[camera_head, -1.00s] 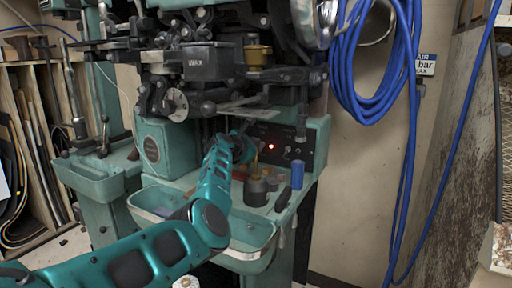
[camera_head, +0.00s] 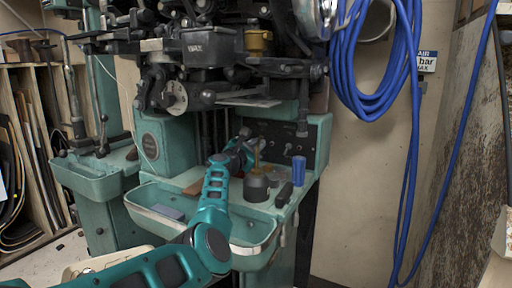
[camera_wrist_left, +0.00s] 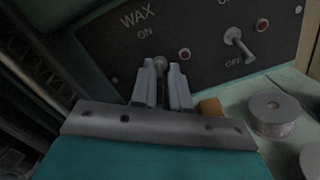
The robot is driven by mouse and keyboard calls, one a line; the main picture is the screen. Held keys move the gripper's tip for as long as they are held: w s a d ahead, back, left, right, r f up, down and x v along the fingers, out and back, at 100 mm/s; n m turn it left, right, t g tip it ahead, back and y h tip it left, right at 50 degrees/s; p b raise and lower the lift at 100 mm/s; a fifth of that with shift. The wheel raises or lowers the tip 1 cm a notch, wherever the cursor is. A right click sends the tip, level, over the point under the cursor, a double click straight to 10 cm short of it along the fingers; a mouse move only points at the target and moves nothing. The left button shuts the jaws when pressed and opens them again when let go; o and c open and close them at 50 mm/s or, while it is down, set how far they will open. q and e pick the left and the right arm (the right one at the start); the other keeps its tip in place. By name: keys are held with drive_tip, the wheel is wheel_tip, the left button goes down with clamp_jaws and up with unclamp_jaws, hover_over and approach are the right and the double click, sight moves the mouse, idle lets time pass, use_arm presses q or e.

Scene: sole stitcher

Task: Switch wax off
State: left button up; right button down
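The wax switch (camera_wrist_left: 160,66) is a small metal toggle on the dark control panel (camera_head: 300,142), below the words "WAX ON". In the left wrist view the two narrow fingers of my left gripper (camera_wrist_left: 162,78) are close together, with the toggle tip between them. The fingers partly hide the lever and cover any label below it. A dark red lamp (camera_wrist_left: 185,54) beside it looks unlit. In the head view my left gripper (camera_head: 246,144) is at the panel's left part. My right gripper is not in view.
A second toggle (camera_wrist_left: 236,40) with "OFF" below it is right of the wax switch. A dark pot (camera_head: 257,188), a blue cylinder (camera_head: 298,171) and a black object (camera_head: 284,195) stand close below the panel. The black wax box (camera_head: 208,47) is above.

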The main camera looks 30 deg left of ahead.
use_arm(q)
drive_tip(key=o, duration=0.4)
drive_tip(key=shift+c, duration=0.2)
